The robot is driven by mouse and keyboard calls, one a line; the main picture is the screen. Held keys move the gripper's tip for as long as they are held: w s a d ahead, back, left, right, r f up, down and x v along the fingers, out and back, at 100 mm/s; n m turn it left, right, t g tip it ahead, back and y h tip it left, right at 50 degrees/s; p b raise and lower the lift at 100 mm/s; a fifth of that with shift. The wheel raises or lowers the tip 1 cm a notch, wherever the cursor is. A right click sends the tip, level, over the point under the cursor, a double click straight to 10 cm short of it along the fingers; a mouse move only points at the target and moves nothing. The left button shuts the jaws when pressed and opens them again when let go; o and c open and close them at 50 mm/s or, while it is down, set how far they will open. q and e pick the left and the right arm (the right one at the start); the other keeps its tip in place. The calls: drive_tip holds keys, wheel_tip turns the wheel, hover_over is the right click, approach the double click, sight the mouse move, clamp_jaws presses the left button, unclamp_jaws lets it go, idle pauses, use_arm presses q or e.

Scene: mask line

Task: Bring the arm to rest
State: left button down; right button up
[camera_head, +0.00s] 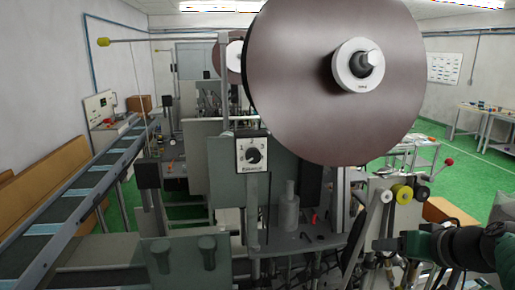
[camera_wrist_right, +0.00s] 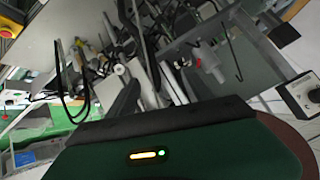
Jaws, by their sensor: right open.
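My right gripper (camera_head: 384,245) shows at the lower right of the head view. Its dark and green arm comes in from the right edge. It is open, with nothing seen between its fingers. It is in front of the machine's right side, below the yellow and black rollers (camera_head: 403,194); whether it touches anything there, I cannot tell. In the right wrist view a dark green housing with small lights fills the bottom, and the fingers cannot be made out. My left gripper is not in view.
A large brown reel (camera_head: 300,90) hangs over the machine's middle. A dial box (camera_head: 252,156) sits below it. A conveyor (camera_head: 80,200) slopes along the left. Rods and brackets crowd the space near the right gripper. Green floor (camera_head: 470,165) shows open at right.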

drive_tip(key=s+a+f+g+b, duration=0.1)
drive_tip(key=s+a+f+g, duration=0.15)
drive_tip(key=f, duration=0.55)
drive_tip(key=s+a+f+g+b, duration=0.1)
drive_tip(key=a+f, duration=0.3)
drive_tip(key=f, duration=0.3)
drive_tip(key=s+a+f+g, duration=0.1)
drive_tip(key=s+a+f, duration=0.15)
drive_tip(key=f, duration=0.55)
drive_tip(key=s+a+f+n+g+h+b, duration=0.1)
drive_tip(key=s+a+f+n+g, duration=0.1)
drive_tip(key=s+a+f, duration=0.4)
drive_tip(key=s+f, duration=0.4)
drive_tip(key=f, duration=0.1)
drive_tip(key=shift+f+n+g+h+b, duration=0.3)
drive_tip(key=shift+f+n+g+b, duration=0.05)
drive_tip(key=shift+n+b, duration=0.05)
drive_tip(key=shift+d, duration=0.1)
